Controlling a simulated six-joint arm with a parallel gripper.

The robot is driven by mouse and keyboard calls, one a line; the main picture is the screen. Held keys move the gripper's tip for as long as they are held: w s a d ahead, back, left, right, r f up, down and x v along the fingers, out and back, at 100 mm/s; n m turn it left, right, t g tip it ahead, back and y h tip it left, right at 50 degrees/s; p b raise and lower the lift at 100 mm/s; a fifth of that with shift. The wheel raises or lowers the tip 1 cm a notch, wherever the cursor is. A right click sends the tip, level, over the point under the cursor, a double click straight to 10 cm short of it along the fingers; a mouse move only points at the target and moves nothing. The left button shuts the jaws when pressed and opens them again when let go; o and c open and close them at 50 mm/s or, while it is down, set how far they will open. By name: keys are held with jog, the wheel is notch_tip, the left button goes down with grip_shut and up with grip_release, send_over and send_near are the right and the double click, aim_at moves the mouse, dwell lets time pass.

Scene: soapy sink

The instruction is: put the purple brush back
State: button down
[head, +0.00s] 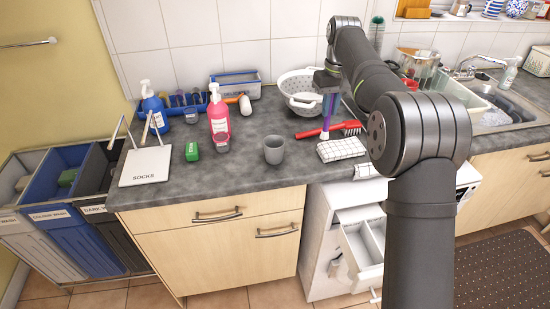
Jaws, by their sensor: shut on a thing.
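My gripper (327,88) is over the back of the worktop, in front of the white colander, pointing down. It is shut on the purple brush (327,108), whose thin purple and blue length hangs upright below the jaws. The brush's lower end is close to a red brush-like tool (345,127) and a checked cloth (342,149); I cannot tell whether it touches them. A blue rack (203,108) with several dark upright things stands at the back left of the worktop, well left of my gripper.
The white colander (299,89) is behind. The sink (495,110) is at right.

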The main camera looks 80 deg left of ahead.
jog(key=s+a+r+n, duration=0.2)
jog(key=s+n, duration=0.1)
jog(key=s, duration=1.2)
notch_tip(320, 180, down, 10)
jog(key=shift+s+r, duration=0.15)
jog(key=shift+s, duration=0.1)
jog(key=shift+a, duration=0.1)
jog(key=c, duration=1.4)
grip_release()
notch_tip(320, 180, up, 12)
